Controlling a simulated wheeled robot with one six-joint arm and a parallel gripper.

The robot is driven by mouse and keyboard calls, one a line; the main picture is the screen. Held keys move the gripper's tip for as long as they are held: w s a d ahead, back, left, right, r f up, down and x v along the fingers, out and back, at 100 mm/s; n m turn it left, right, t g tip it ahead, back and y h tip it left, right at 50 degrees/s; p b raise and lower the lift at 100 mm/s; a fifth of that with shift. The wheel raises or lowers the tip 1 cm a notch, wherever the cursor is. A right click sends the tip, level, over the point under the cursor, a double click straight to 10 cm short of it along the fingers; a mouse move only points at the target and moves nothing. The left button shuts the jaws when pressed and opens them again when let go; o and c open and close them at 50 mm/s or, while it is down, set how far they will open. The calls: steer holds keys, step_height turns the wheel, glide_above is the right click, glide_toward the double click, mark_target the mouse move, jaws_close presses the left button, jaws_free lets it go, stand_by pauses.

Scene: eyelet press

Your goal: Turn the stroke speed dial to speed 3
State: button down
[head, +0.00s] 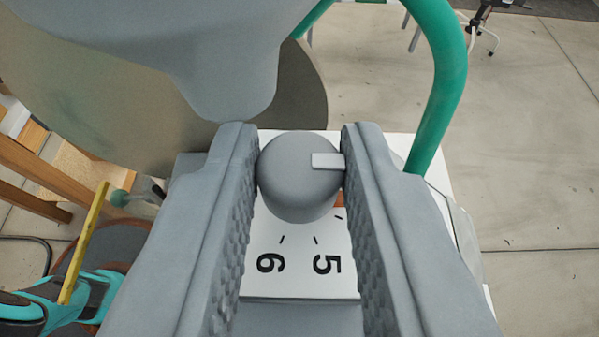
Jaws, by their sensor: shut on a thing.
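The stroke speed dial (297,195) is a round grey knob in the middle of the head view. A white pointer mark (327,161) on its top points to the right, towards my right finger. My gripper (300,150) is shut on the dial, with one ribbed finger against each side. Below the knob, a white scale plate (300,284) shows the digits 6 and 5 with tick marks. The other digits are hidden by the knob and fingers, so I cannot read which speed the pointer marks. A small orange patch shows beside the right finger.
A green curved tube (448,80) rises close on the right. A large grey rounded body (235,60) hangs over the dial at upper left. Wooden bars, a yellow strip (85,240) and a teal-and-black item (50,300) lie at left. Concrete floor is open at right.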

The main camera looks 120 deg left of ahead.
steer(key=c, duration=1.2)
jaws_free()
steer(key=shift+s+d+m+t+y, duration=0.1)
steer(key=shift+m+t+y, duration=0.2)
steer(key=shift+m, duration=0.1)
